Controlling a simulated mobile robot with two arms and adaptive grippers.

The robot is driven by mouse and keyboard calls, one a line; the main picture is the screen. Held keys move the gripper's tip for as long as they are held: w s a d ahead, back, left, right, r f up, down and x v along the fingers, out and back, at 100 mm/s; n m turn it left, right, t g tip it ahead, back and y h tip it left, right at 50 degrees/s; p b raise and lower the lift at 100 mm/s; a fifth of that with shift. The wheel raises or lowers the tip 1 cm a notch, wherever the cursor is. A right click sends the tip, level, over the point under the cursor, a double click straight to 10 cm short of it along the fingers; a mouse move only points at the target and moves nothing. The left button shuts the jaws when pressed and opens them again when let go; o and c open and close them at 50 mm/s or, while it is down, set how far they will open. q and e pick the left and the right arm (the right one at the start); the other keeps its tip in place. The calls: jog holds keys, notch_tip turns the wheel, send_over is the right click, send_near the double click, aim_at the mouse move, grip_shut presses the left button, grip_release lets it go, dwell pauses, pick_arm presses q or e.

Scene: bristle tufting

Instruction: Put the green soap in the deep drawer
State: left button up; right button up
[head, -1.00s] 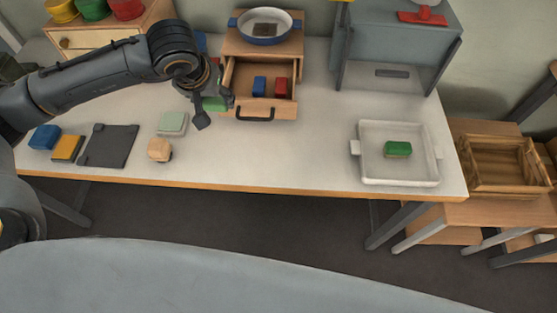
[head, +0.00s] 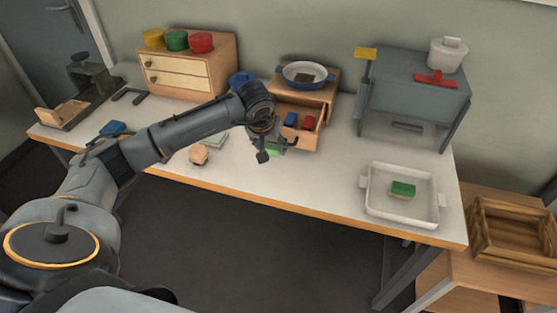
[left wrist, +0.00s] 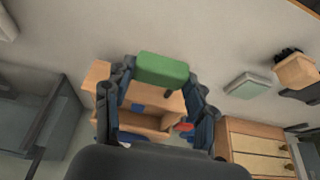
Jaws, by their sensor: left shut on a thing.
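My left gripper (head: 272,147) is shut on the green soap (left wrist: 162,68), a rounded green block held between its fingertips in the left wrist view. In the head view only a small green part of the soap (head: 272,152) shows below the fingers. A blue block (head: 291,120) and a red block (head: 308,123) lie inside the drawer. How high the soap is above the table is hard to tell. My right gripper is not in view.
A blue pan (head: 304,74) stands on top of the drawer unit. A white tray (head: 375,206) holds a green-topped block (head: 403,188). A grey rack (head: 420,98) stands right of the drawer. A wooden knob-like piece (head: 199,154) and a pale green block (left wrist: 247,85) lie left of the gripper.

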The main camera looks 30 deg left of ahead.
pick_arm(q)
jog(key=b, duration=0.4)
send_near(279, 161)
jog(key=shift+w+a+f, duration=0.1)
jog(key=shift+w+f, duration=0.45)
jog(key=shift+f, duration=0.2)
jog(key=shift+w+a+f, duration=0.1)
jog(key=shift+w+f, duration=0.2)
jog(key=shift+w, duration=0.2)
jog(key=shift+w+f+b, duration=0.1)
jog(key=shift+f+b, duration=0.1)
jog(key=shift+b, duration=0.15)
notch_tip(279, 161, down, 3)
jog(key=shift+f+b, duration=0.1)
jog(key=shift+b, duration=0.85)
jog(key=shift+w, duration=0.1)
jog(key=o, duration=1.2)
jog(key=shift+f, duration=0.1)
jog(key=shift+c, duration=0.2)
